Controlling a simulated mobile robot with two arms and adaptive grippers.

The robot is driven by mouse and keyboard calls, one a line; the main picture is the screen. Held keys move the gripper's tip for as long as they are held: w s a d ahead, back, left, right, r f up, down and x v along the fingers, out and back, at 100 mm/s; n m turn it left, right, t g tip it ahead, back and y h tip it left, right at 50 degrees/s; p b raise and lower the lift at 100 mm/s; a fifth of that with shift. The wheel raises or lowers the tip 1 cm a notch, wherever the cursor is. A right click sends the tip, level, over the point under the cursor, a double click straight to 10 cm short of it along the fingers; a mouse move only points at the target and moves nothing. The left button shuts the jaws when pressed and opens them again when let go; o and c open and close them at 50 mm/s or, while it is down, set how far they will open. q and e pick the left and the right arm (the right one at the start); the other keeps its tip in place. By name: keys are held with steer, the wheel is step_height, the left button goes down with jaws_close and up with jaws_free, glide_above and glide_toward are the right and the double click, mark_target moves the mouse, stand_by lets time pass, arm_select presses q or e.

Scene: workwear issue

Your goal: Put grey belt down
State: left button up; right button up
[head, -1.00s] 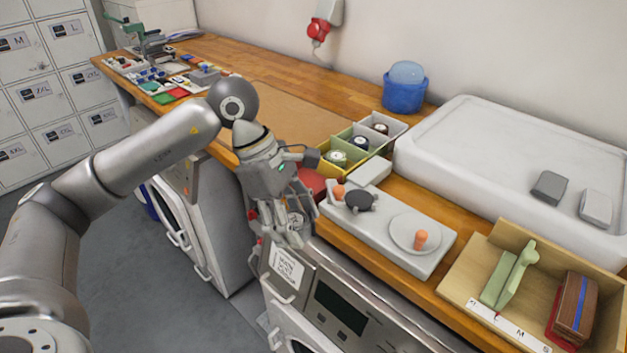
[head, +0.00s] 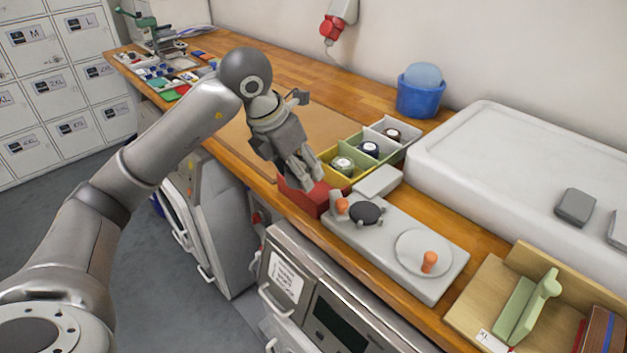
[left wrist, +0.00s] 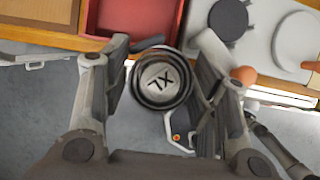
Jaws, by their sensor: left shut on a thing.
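The grey belt (left wrist: 162,80) is a dark coiled roll with a pale "XL" disc, held between the fingers of my left gripper (left wrist: 160,72). In the head view my left gripper (head: 311,183) points down at the red bin (head: 305,198), and its fingers hide the belt there. In the left wrist view the red bin (left wrist: 140,18) shows a bare red floor, and the roll appears just in front of its near edge. I cannot tell the height of the belt over the bin. My right gripper is not in view.
Yellow (head: 330,172), green (head: 354,136) and pale grey (head: 407,128) bins behind the red one each hold a roll. A grey device with orange knobs (head: 432,285) stands close on the right. The brown mat (head: 236,132) is clear on the left.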

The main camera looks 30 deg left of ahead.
arm_select(q)
steer(key=w+f, duration=0.2)
steer(key=w, duration=0.2)
steer(key=p, duration=0.2)
glide_above(317, 190)
steer(key=s, duration=0.1)
steer(key=f, duration=0.5)
steer(key=shift+s+a+f, duration=0.1)
steer(key=shift+a+f, duration=0.15)
steer(key=shift+f, duration=0.1)
step_height(317, 190, down, 3)
steer(key=shift+r+p, duration=0.1)
steer(key=shift+p, duration=0.5)
steer(key=shift+f, duration=0.2)
steer(key=shift+f, duration=0.15)
steer(key=o, duration=1.1)
